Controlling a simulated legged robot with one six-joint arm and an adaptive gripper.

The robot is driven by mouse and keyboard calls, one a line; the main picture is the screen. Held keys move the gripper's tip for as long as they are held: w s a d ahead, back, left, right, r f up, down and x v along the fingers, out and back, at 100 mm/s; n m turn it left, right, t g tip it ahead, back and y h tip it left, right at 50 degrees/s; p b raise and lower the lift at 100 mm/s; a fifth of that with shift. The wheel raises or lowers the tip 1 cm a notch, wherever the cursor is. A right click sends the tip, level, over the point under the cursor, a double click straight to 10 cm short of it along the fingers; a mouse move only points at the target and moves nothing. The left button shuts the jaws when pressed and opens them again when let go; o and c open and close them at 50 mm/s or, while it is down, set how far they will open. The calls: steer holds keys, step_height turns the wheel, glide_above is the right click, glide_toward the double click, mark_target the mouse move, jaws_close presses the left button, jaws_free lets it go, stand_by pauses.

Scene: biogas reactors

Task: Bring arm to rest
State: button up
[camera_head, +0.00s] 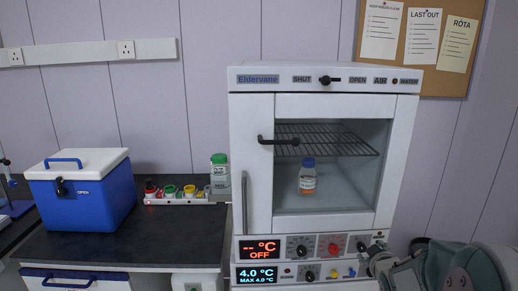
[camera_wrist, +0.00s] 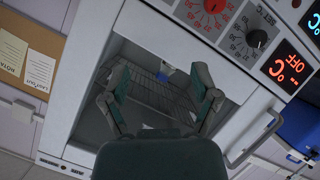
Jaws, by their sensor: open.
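My gripper (camera_wrist: 160,88) is open and empty in the wrist view, its two fingers spread apart in front of the incubator's window. Part of my arm (camera_head: 440,268) shows at the lower right of the head view, in front of the cabinet's lower right corner. The white Eldervane incubator (camera_head: 250,170) has a wire shelf (camera_head: 325,140) inside. A bottle with a blue cap and orange label (camera_head: 307,180) stands upright on its floor below the shelf. The bottle's blue cap (camera_wrist: 167,69) also shows between my fingers in the wrist view, some way beyond them.
A black-topped bench (camera_head: 130,240) at left holds a blue cool box with white lid (camera_head: 85,190), a rack of coloured caps (camera_head: 180,196) and a green-capped jar (camera_head: 219,172). Control panels (camera_head: 310,248) sit below the window. A dark handle (camera_head: 278,141) projects from the front.

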steer(key=s+a+r+m+g, duration=0.2)
steer(key=s+a, duration=0.3)
steer(key=s, duration=0.5)
steer(key=s+a+r+m+g+y, duration=0.1)
steer(key=s+a, duration=0.4)
steer(key=s, duration=0.5)
steer(key=s+a+r+m+g, duration=0.2)
steer(key=s+a+r+g, duration=0.2)
steer(key=s, duration=0.6)
steer(key=shift+s+a+r+m+g+y, duration=0.15)
steer(key=shift+a+r+m+g+y, duration=0.2)
steer(key=shift+a, duration=0.3)
steer(key=shift+c, duration=0.3)
